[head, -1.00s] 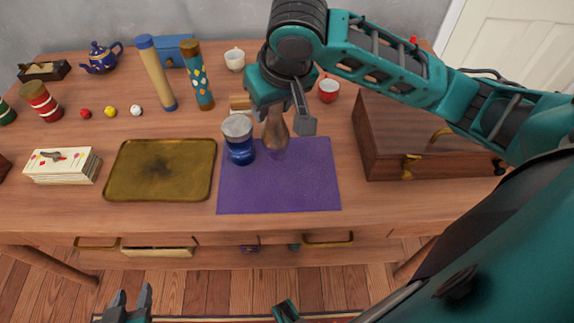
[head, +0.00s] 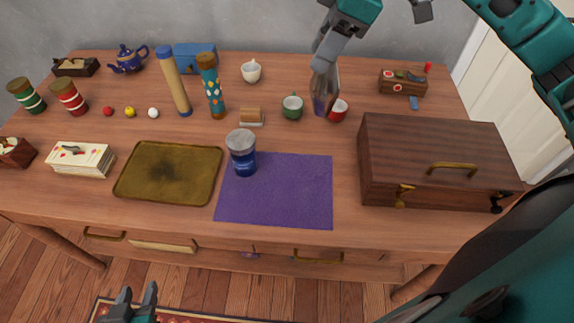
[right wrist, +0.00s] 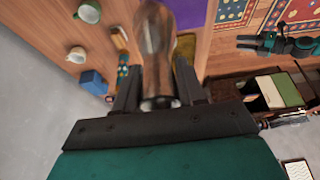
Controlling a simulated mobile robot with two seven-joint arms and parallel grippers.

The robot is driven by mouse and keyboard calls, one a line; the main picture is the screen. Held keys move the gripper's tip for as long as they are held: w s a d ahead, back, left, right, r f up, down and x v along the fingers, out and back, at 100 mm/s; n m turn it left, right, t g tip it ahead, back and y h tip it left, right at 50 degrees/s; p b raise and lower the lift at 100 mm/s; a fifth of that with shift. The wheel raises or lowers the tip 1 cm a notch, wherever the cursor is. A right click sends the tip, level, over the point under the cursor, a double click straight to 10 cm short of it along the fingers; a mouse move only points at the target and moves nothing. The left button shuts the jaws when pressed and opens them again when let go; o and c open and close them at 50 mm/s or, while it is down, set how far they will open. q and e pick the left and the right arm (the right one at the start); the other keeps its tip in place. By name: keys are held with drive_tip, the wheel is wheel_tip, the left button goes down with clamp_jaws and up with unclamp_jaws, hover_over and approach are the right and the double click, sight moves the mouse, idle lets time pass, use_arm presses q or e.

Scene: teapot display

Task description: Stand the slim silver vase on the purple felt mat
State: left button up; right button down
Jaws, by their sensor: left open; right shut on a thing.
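The slim silver vase (head: 322,98) is in my right gripper (head: 326,66), behind the purple felt mat and to its right. It looks roughly upright; whether its foot touches the table I cannot tell. In the right wrist view the vase (right wrist: 156,45) sits between the two fingers of the gripper (right wrist: 158,82). The purple felt mat (head: 285,197) lies flat at the table's front middle, mostly bare. A blue jar with a grey lid (head: 243,160) stands at its back left corner. My left gripper (head: 135,298) is open and empty, low in front of the table.
A red cup (head: 339,112) and green cup (head: 292,108) are close to the vase. A wooden case (head: 435,150) stands right of the mat, a brass tray (head: 140,187) left. A small block on a stand (head: 251,118) is behind the jar.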

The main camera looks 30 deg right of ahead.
sight(319, 115)
wheel_tip(319, 115, down, 14)
drive_tip(key=b, duration=0.2)
drive_tip(key=shift+f+b, duration=0.15)
drive_tip(key=shift+b, duration=0.25)
wheel_tip(319, 115, down, 5)
drive_tip(key=shift+b, duration=0.4)
drive_tip(key=shift+f, duration=0.1)
drive_tip(key=c, duration=0.6)
unclamp_jaws()
drive_tip(key=shift+c, duration=0.2)
